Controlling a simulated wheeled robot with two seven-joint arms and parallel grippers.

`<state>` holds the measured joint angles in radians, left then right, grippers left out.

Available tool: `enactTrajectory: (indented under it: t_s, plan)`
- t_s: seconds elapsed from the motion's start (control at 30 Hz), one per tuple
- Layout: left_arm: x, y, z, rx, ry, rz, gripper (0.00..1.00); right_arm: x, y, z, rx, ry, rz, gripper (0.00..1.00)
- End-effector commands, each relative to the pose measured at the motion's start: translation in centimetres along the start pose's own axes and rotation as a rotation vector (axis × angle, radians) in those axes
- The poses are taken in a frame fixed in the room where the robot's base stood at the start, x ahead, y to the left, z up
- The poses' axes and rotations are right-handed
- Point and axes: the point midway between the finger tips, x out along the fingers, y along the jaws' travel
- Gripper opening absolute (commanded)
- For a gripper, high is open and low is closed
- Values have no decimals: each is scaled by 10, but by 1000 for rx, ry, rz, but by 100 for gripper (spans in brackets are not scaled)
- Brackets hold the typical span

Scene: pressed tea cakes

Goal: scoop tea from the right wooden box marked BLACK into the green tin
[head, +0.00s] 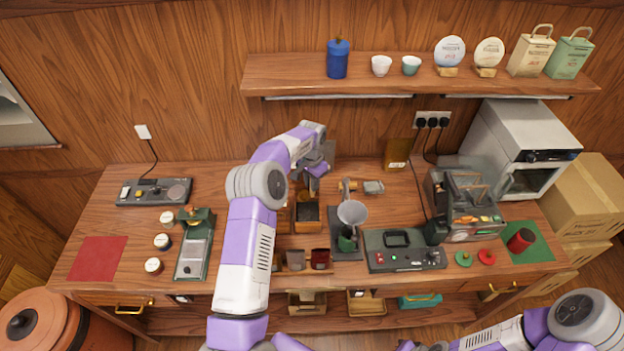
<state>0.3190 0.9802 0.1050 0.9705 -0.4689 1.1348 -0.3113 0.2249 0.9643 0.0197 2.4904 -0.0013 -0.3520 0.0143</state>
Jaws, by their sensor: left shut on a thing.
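A wooden box (307,226) with dark tea in it stands at the middle of the table; I cannot read any mark on it. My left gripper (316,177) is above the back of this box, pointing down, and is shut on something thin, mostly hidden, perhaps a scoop. The left arm covers the table to the left of the box. A green tin (347,243) stands under a grey funnel (352,213), right of the box. Parts of my right arm show at the bottom right, but its gripper is out of view.
Small containers (320,259) stand in front of the box. A black-topped device (405,258) is right of the tin, with a machine (465,205) behind. A red tin (522,241) lies on a green mat (540,249). A red mat (98,259) lies bare at left.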

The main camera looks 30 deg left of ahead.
Motion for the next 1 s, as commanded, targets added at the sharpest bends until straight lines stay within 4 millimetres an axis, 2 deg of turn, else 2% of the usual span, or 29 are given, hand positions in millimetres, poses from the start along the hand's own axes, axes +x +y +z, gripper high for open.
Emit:
enactTrajectory:
  t_s: [0.33,1.0]
  plan:
    - [28,1,1,2,12,-13,0,20,7,-1,0,0,0,0]
    - [61,8,8,2,89,-91,0,70,26,-3,0,0,0,0]
